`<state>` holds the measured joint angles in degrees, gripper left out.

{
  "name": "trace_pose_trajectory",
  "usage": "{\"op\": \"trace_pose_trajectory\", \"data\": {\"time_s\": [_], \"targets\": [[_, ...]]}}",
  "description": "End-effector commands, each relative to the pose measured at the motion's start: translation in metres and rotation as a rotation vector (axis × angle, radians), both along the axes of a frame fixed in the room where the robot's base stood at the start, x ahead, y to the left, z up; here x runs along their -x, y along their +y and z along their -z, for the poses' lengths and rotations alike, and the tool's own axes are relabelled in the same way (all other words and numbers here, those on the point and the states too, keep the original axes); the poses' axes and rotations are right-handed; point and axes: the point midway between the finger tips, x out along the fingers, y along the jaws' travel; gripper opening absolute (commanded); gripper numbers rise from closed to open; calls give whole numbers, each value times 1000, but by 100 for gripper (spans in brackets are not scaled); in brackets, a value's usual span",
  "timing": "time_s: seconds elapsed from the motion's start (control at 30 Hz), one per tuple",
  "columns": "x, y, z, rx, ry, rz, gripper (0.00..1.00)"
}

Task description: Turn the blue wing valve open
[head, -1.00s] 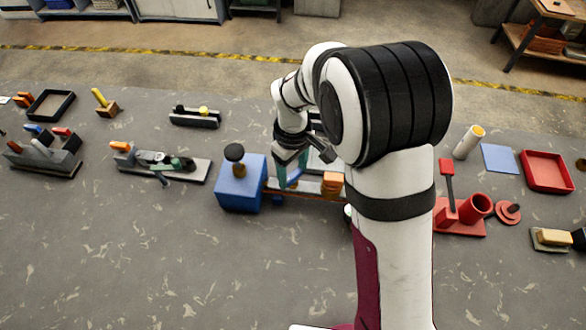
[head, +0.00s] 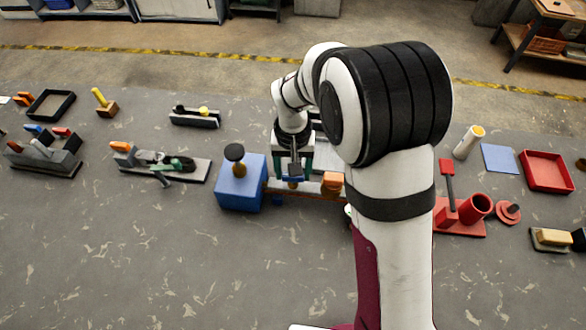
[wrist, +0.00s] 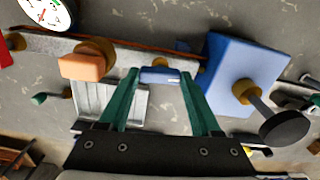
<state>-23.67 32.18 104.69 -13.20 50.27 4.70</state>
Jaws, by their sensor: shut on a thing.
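The blue wing valve (wrist: 160,75) sits between the green fingertips of my gripper (wrist: 160,78) in the wrist view, and the fingers are shut on it. In the head view my gripper (head: 292,178) points down at the blue wing (head: 292,183), just right of a blue box (head: 238,186). The wing lies on a pale pipe or rail that also carries an orange block (head: 332,182). My fingers hide parts of the wing and its stem. My arm hides the right end of the rail.
The blue box (wrist: 240,75) with its black knob (wrist: 285,128) stands close beside my fingers. A round white gauge (wrist: 47,12) is at the rail's other end. A red fixture (head: 462,215) stands right of my arm. The front table area is clear.

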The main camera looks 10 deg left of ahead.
Motion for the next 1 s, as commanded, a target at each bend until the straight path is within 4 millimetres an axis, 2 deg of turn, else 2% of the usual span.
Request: {"op": "trace_pose_trajectory", "data": {"time_s": [0.3, 0.83, 0.87, 1.0], "targets": [[-1, 0, 0, -1, -4, 98, 9], [-1, 0, 0, -1, -3, 118, 10], [-1, 0, 0, -1, -3, 117, 70], [-1, 0, 0, -1, -2, 117, 95]]}}
